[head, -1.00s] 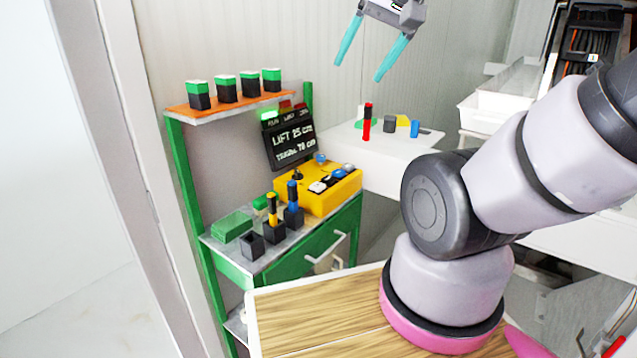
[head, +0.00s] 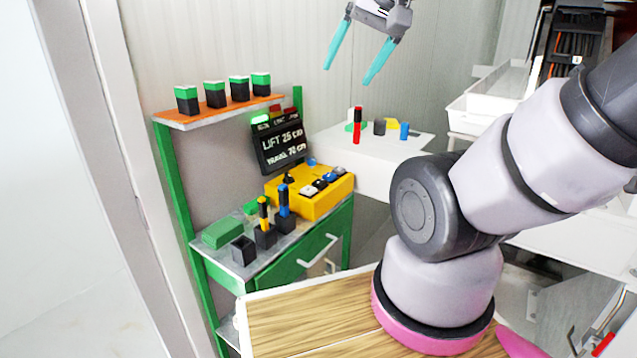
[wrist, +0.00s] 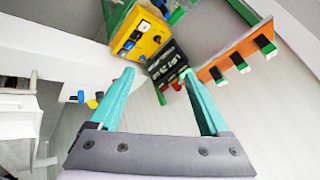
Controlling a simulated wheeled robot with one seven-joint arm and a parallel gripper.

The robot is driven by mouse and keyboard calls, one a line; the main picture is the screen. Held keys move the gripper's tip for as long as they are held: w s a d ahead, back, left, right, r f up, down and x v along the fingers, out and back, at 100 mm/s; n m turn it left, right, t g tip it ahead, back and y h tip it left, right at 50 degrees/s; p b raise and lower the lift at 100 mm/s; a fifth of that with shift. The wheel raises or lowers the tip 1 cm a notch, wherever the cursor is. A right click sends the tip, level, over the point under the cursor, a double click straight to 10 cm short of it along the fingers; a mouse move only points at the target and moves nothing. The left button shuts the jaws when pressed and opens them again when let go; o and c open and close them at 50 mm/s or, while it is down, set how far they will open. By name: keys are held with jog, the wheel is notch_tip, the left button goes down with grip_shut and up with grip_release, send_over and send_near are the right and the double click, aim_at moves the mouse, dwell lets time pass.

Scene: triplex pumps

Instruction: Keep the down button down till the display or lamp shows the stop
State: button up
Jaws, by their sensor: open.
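A yellow control box (head: 318,205) with several buttons and knobs, black, white and blue, stands on the green-framed shelf; I cannot tell which button is the down one. Behind it a dark display (head: 281,146) reads "LIFT 25 cm" and "TRAVEL 70 cm", with a lit green lamp (head: 260,119) at its top left and unlit reddish lamps beside it. My gripper (head: 347,73) is open and empty, high above and away from the box. In the wrist view the box (wrist: 142,36) and the display (wrist: 166,65) show beyond my open fingers (wrist: 160,82), touching nothing.
An orange shelf (head: 229,109) bears several black and green blocks. Dark holders with yellow and blue handles and a green case (head: 221,231) stand left of the box. A white surface (head: 378,158) holds a red-black stick (head: 357,126) and small parts. The air around my gripper is clear.

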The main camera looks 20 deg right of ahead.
grip_shut()
dwell(1.8)
